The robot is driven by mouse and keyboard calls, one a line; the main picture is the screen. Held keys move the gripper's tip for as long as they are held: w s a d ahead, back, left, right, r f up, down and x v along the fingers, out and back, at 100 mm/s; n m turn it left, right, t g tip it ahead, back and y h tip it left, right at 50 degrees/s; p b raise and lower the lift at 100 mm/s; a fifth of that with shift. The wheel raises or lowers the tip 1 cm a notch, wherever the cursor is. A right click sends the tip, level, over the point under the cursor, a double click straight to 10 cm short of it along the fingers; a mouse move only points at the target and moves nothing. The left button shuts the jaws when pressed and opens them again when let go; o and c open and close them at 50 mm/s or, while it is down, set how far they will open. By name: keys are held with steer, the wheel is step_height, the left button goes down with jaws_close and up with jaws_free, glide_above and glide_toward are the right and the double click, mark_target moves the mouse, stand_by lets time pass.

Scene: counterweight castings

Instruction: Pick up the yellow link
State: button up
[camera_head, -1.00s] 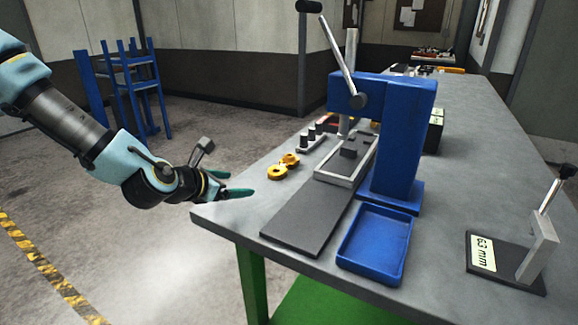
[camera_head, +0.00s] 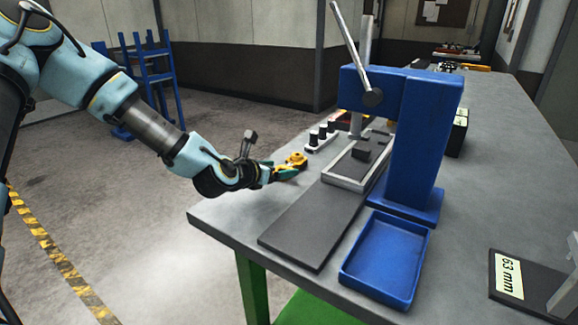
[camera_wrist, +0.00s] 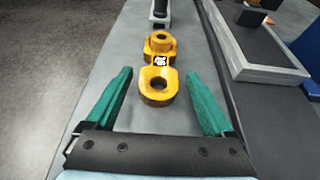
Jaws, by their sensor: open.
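The yellow link (camera_wrist: 158,86) lies on the grey table, with a ring at each end and a small black-and-white marker in its middle. In the head view the link (camera_head: 297,158) is partly hidden by my gripper. My gripper (camera_wrist: 160,92) is open, with green fingers on both sides of the link's near ring and clear table showing between each finger and the ring. In the head view my gripper (camera_head: 284,170) is low over the table's left side, at the link. Nothing is held.
A grey tray (camera_wrist: 262,68) with a dark block stands right of the link. A blue press (camera_head: 408,140) and an empty blue bin (camera_head: 348,278) stand to the right. The table's left edge is close.

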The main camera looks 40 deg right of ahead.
mark_target(287, 167)
steer(key=shift+p+x, duration=0.4)
steer(key=shift+x, duration=1.3)
steer(key=shift+r, duration=0.1)
jaws_close()
